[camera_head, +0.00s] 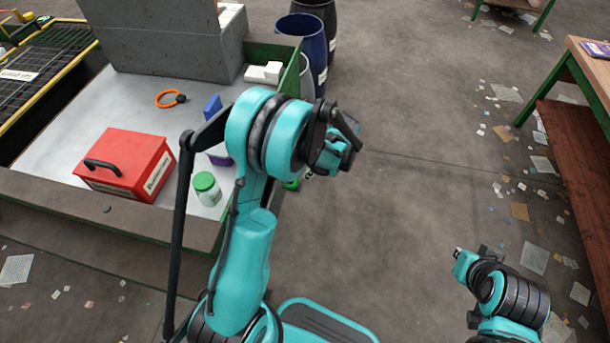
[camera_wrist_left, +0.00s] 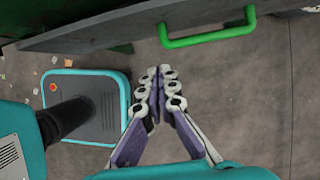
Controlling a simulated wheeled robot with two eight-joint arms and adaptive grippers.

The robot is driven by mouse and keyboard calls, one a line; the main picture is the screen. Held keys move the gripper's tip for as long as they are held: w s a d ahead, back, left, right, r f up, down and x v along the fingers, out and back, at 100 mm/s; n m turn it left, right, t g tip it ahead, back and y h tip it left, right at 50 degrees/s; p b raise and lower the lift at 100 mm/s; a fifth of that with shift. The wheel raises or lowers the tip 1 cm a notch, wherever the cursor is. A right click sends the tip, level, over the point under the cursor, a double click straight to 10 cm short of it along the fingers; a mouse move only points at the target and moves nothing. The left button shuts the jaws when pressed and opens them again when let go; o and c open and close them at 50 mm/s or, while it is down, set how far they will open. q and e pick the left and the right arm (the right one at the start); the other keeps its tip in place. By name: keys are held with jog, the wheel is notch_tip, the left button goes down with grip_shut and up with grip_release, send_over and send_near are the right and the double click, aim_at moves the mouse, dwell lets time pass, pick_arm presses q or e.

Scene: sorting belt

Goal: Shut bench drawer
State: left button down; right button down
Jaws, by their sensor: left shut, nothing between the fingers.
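The bench drawer's grey front edge (camera_wrist_left: 110,27) runs across the top of the left wrist view. Its green bar handle (camera_wrist_left: 208,36) stands out from that front. In the head view a small green part (camera_head: 291,184), likely the handle, shows at the bench's right side; my left arm hides most of the drawer there, so I cannot tell how far it is open. My left gripper (camera_wrist_left: 162,72) is shut and empty, its fingertips together, just below and left of the handle in the wrist view and apart from it.
The bench top (camera_head: 60,150) holds a red box (camera_head: 127,165), a green-lidded jar (camera_head: 207,189) and an orange ring (camera_head: 168,98). Barrels (camera_head: 303,38) stand behind it. A wooden table (camera_head: 588,75) is at the right. The floor between is clear apart from paper scraps.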

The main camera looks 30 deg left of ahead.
pick_arm(q)
jog(key=s+a+f+b, duration=0.1)
jog(key=a+f+b, duration=0.3)
jog(key=a+f, duration=0.3)
jog(key=shift+s+f, duration=0.2)
jog(key=shift+s, duration=0.1)
